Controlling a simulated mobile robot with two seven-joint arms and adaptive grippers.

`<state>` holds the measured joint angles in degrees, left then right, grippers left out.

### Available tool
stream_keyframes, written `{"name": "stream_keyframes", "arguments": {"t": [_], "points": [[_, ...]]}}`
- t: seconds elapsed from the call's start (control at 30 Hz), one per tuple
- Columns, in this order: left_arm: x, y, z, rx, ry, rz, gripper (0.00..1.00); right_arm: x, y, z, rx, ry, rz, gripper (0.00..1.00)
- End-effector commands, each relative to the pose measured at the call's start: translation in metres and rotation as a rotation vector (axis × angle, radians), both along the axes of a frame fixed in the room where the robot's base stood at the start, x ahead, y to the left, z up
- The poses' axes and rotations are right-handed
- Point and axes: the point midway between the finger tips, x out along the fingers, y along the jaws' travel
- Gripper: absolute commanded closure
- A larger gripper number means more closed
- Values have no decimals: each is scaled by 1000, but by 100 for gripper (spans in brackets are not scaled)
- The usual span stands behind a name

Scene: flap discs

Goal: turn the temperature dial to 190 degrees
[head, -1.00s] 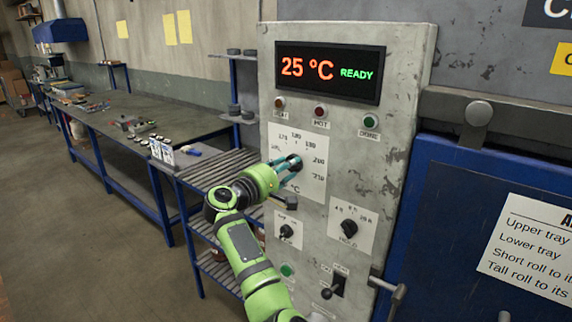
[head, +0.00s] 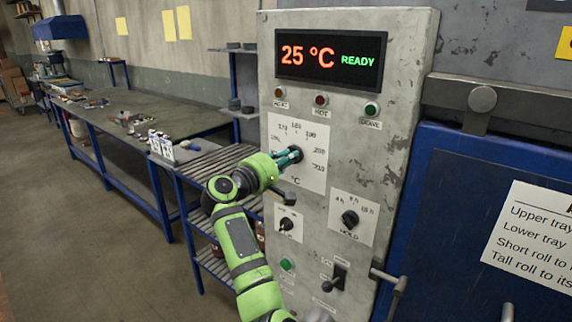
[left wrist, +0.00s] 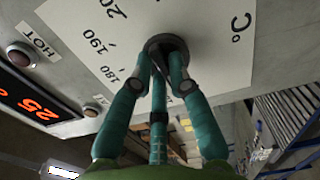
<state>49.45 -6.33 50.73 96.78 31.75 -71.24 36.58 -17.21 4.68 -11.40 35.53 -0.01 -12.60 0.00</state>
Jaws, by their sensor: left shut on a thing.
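The temperature dial (left wrist: 165,42) is a dark round knob on a white scale plate (head: 312,178) marked with numbers and °C, on the grey control panel. My left gripper (head: 294,154) has its teal fingers closed around the dial's knob. In the left wrist view the fingers (left wrist: 164,72) touch the knob from both sides, and the marks 180 and 190 show on the plate to the left of it. The fingers hide most of the knob and its pointer, so its setting cannot be read. My right gripper is not in view.
The display (head: 330,60) above reads 25 °C READY. Below the plate are a smaller knob (head: 287,223), a HOLD knob (head: 350,219) and a toggle switch (head: 335,277). A roller rack (head: 205,165) and workbench (head: 110,125) stand left, a blue oven door (head: 450,220) right.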

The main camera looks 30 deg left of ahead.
Motion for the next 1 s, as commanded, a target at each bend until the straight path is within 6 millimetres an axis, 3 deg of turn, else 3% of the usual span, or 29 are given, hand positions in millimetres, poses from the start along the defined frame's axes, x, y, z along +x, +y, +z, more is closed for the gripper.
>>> {"name": "stream_keyframes", "arguments": {"t": [0.03,0.3,1.0], "points": [[0,1,-6,45,-2,1,100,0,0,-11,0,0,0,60],[0,-1,-8,297,-20,0,100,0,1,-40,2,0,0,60],[0,-1,-10,960,-72,0,100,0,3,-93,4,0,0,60]]}}
